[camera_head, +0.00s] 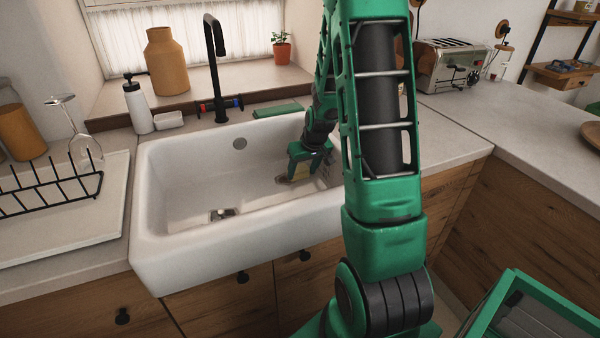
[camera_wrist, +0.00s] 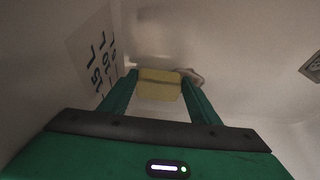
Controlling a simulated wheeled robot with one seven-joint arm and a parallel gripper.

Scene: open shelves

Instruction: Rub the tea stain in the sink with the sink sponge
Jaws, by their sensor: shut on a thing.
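My gripper (camera_head: 298,175) reaches down into the right part of the white sink (camera_head: 185,250). In the wrist view my gripper (camera_wrist: 160,92) is shut on the yellow sponge (camera_wrist: 159,86), which sits between its two fingertips. In the head view only a little of the sponge (camera_head: 302,173) shows by the fingers. A brownish patch, seemingly the tea stain (camera_wrist: 193,76), shows just beyond the sponge and to its right, partly hidden by the sponge and a finger. I cannot tell whether the sponge touches the sink surface.
The black tap (camera_head: 214,70) stands behind the sink. A green item (camera_head: 278,111) lies on the back ledge. A black dish rack (camera_head: 50,190) stands at left. The sink's left part around the drain (camera_head: 222,215) is clear.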

